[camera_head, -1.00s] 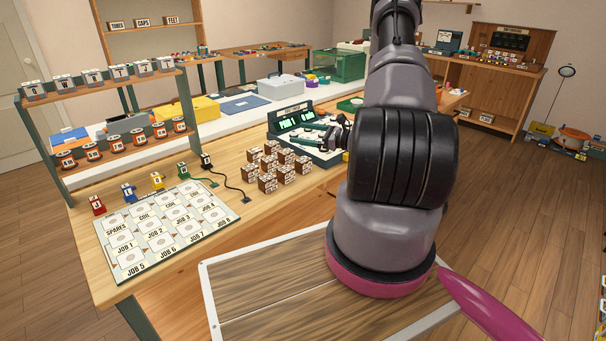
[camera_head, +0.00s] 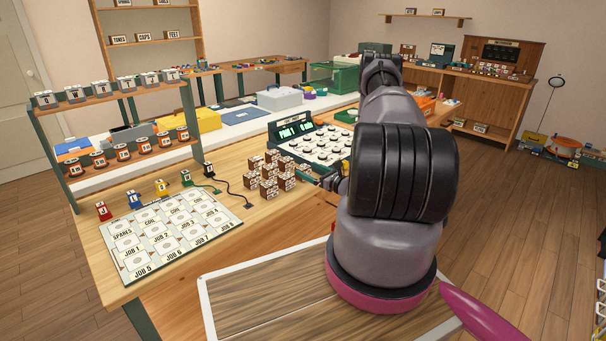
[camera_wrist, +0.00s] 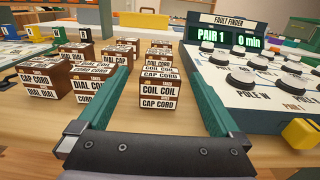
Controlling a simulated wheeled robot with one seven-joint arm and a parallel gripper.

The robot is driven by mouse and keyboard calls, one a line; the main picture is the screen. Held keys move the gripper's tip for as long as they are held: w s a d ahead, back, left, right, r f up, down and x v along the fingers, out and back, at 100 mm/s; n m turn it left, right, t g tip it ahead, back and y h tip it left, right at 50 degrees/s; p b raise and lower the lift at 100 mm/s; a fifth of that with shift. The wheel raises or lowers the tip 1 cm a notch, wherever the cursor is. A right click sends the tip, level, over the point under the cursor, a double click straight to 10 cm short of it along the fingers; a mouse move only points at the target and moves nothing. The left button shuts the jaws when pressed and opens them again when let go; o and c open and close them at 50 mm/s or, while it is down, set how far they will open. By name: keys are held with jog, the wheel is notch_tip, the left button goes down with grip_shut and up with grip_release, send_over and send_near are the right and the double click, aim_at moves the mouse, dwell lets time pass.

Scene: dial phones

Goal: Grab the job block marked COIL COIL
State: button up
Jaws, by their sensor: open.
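Several brown job blocks with white labels stand in a cluster on the wooden bench, seen in the head view (camera_head: 270,185). In the wrist view, a block labelled COIL COIL above CAP CORD (camera_wrist: 159,92) stands upright just ahead, between the lines of my two green fingers. A block behind it (camera_wrist: 159,68) also reads COIL COIL and CAP CORD. Blocks to the left read CAP CORD over DIAL DIAL (camera_wrist: 45,80) and DIAL COIL (camera_wrist: 88,88). My gripper (camera_wrist: 154,62) is open and empty. In the head view, my gripper (camera_head: 318,176) is low, right of the cluster.
The fault finder (camera_head: 325,145), with white dials and a PAIR 1 display, stands close behind and right of the blocks. A yellow part (camera_wrist: 300,133) sits near my right finger. The job mat (camera_head: 170,235) lies left; a black cord (camera_head: 232,195) lies between.

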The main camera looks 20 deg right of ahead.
aim_at(307, 169)
jog(key=shift+x, duration=1.95)
jog(key=shift+f, duration=0.2)
jog(key=c, duration=1.4)
jog(key=shift+c, duration=0.2)
